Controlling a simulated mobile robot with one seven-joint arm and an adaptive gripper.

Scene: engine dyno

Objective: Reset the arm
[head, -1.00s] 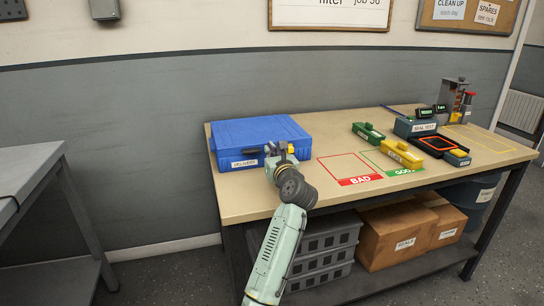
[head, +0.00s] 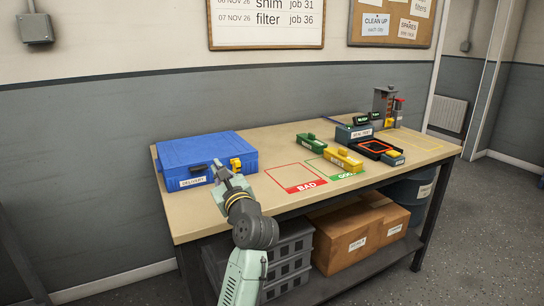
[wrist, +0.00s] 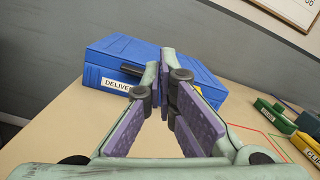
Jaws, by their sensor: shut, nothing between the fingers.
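My gripper (head: 222,172) is above the near left part of the workbench, just in front of the blue case. In the wrist view my gripper (wrist: 165,75) has its two purple-padded fingers brought together at the tips, with nothing held. The closed blue case (head: 205,149), labelled DELIVERY, lies on the bench; it also shows beyond the fingers in the wrist view (wrist: 115,52).
The bench top (head: 205,218) carries a red BAD square (head: 306,187), a green-marked square beside it, green (head: 310,140) and yellow (head: 343,160) cases, and a seal test unit (head: 354,133). A grey crate (head: 288,262) and cardboard boxes (head: 345,240) sit underneath.

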